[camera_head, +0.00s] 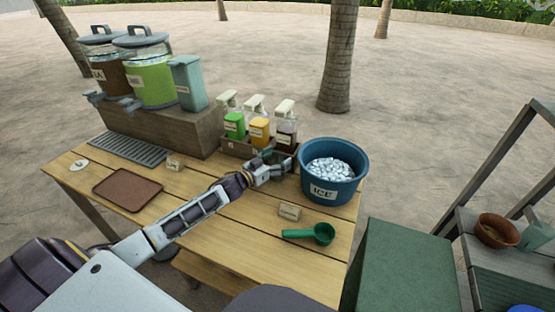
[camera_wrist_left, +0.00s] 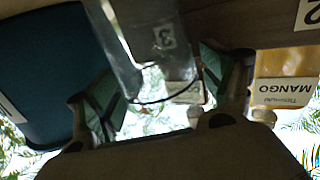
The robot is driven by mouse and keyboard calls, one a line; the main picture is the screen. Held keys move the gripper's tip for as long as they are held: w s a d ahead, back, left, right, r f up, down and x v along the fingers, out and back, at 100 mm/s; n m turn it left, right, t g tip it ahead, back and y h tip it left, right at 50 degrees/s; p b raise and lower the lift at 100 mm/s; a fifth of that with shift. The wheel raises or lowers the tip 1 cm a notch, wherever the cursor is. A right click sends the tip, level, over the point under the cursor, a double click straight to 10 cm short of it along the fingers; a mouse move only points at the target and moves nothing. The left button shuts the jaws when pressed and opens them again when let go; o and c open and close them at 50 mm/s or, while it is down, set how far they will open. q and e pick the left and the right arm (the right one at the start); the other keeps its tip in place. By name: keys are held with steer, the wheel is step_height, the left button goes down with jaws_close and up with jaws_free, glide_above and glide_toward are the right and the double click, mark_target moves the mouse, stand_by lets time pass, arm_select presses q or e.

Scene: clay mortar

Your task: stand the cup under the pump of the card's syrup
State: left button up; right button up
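My left gripper (camera_head: 262,170) reaches to the front of the syrup rack (camera_head: 235,148), near its right end. The cup is hard to make out in the head view. The rack holds a green syrup bottle (camera_head: 235,125), an orange one (camera_head: 259,131) and a dark one (camera_head: 286,131), each with a pale pump. The wrist view shows rack number 3 (camera_wrist_left: 165,37) behind the cup and a MANGO label (camera_wrist_left: 283,90). The front card (camera_head: 289,211) is too small to read. My right gripper is not in view.
A blue ice bucket (camera_head: 324,192) stands close right of the gripper. A green scoop (camera_head: 312,234) lies in front. A brown tray (camera_head: 127,189), drip grate (camera_head: 135,149) and another small card (camera_head: 175,162) are at left. Two drink dispensers (camera_head: 150,80) stand on a wooden block.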

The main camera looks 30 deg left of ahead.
arm_select(q)
steer(key=shift+r, duration=0.15)
steer(key=shift+v, duration=1.2)
steer(key=shift+p+v, duration=0.35)
steer(key=shift+v, duration=1.65)
glide_toward(271, 162)
steer(key=shift+w+d+p, duration=0.2)
steer(key=shift+w+p, duration=0.1)
steer(key=shift+w, duration=0.35)
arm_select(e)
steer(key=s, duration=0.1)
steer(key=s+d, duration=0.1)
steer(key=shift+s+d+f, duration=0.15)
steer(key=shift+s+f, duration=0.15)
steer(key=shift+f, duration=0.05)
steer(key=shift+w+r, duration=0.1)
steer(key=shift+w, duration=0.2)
